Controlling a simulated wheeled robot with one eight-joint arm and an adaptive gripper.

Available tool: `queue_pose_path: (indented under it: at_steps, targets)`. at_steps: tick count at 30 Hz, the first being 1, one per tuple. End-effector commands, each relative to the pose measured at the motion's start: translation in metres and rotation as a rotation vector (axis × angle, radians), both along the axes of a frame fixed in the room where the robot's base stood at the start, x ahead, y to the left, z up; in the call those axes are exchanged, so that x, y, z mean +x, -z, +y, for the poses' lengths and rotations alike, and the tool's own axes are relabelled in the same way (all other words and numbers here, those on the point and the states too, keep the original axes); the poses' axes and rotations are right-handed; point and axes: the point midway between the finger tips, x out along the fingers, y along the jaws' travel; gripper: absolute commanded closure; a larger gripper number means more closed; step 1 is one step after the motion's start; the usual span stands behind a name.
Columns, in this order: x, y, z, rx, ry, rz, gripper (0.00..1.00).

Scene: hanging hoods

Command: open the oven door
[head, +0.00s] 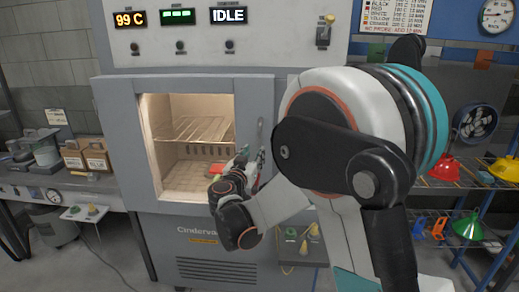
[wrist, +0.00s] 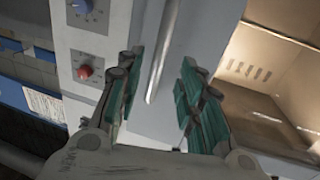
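The grey oven (head: 200,230) stands ahead in the head view. Its door (head: 257,100) appears shut, with a large window showing a lit interior and a wire rack (head: 195,130). The door's vertical bar handle (head: 261,131) is on the right side of the door. In the wrist view the metal handle (wrist: 163,50) runs between the two teal-padded fingers of my gripper (wrist: 157,80). The fingers are spread, with a gap on both sides of the bar.
A bench with boxes (head: 86,157) is at the left. A small white stand (head: 87,212) is low on the left.

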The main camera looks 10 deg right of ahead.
Motion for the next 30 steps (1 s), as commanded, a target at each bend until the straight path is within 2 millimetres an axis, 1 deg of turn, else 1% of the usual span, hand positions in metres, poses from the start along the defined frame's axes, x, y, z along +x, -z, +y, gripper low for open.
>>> queue_pose_path:
  at_steps: [1,6,12,18,25,26,27,29,30]
  targets:
    - [0.010,0.002,-0.007,0.000,0.003,0.000,0.65]
    - [0.037,0.002,-0.021,0.000,0.001,0.000,0.65]
    - [0.058,0.001,-0.033,0.000,0.000,0.000,0.65]
    - [0.065,0.000,-0.037,0.000,0.000,0.001,0.65]
    - [0.065,0.000,-0.037,0.000,0.000,0.001,0.65]
    - [0.065,0.000,-0.037,0.000,0.000,0.001,0.72]
    - [0.065,0.000,-0.037,0.000,0.000,0.001,0.81]
    - [0.065,0.000,-0.037,0.000,0.000,0.001,0.95]
    - [0.065,0.000,-0.037,0.000,0.000,0.001,1.00]
